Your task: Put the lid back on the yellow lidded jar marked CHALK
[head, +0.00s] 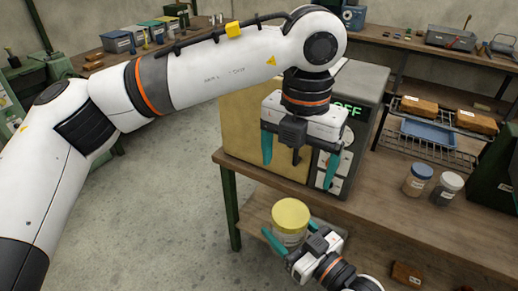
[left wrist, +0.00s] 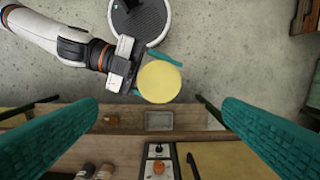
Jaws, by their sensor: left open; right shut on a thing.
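The jar (head: 290,237) shows a flat round yellow top (head: 290,214) over a paler side. In the left wrist view the yellow top (left wrist: 160,82) is a full disc beside my right gripper (left wrist: 147,72), hiding the jar body. I cannot tell whether the disc is seated on the jar. My left gripper (head: 299,172) is open and empty, above and apart from the yellow top.
A box-shaped appliance (head: 362,100) reading OFF stands on the workbench (head: 385,215) behind my left gripper. To its right are a wire rack (head: 425,148) with brown blocks and a blue tray, a blue-lidded jar (head: 418,180) and a pale-lidded jar (head: 447,189). The floor at left is clear.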

